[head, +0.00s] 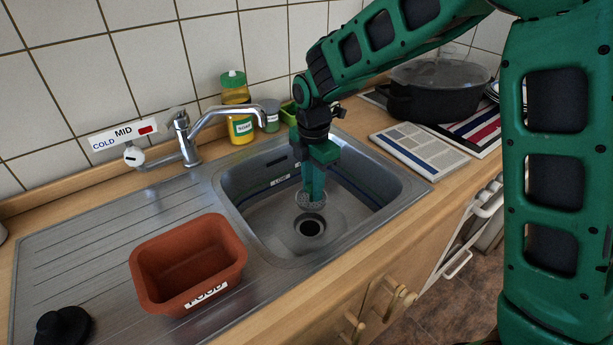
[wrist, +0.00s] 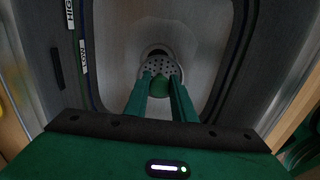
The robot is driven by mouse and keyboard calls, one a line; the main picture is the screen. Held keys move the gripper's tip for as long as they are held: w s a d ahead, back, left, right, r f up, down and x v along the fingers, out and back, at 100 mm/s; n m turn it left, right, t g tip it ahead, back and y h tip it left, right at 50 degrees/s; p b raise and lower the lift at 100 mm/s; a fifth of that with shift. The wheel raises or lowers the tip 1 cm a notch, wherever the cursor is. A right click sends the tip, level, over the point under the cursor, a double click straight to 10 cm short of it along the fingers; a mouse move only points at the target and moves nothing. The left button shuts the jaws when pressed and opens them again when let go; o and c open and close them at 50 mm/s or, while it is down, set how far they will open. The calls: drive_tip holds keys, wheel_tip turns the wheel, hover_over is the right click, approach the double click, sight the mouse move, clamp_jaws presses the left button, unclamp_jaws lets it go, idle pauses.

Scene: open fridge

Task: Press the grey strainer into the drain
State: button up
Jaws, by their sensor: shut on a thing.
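The grey strainer (head: 310,201) is a perforated round basket held inside the sink basin, just above and slightly behind the drain. My gripper (head: 313,192) points down into the basin and is shut on the strainer. The drain (head: 310,226) is a dark round hole with a metal rim in the basin floor. In the wrist view the strainer partly covers the drain (wrist: 158,50). The strainer appears apart from the drain.
A brown tub labelled FOOD (head: 188,262) and a black plug (head: 64,326) stand on the drainboard. The tap (head: 190,136) is at the back left. A soap bottle (head: 238,112), a booklet (head: 418,148) and a black pot (head: 436,92) stand around the sink. The basin is otherwise clear.

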drive_tip(key=shift+w+a+f, duration=0.15)
drive_tip(key=shift+w+f, duration=0.05)
idle(0.3)
drive_tip(key=shift+f, duration=3.4)
drive_tip(key=shift+f, duration=1.75)
drive_tip(key=o, duration=1.1)
drive_tip(key=shift+o, duration=0.2)
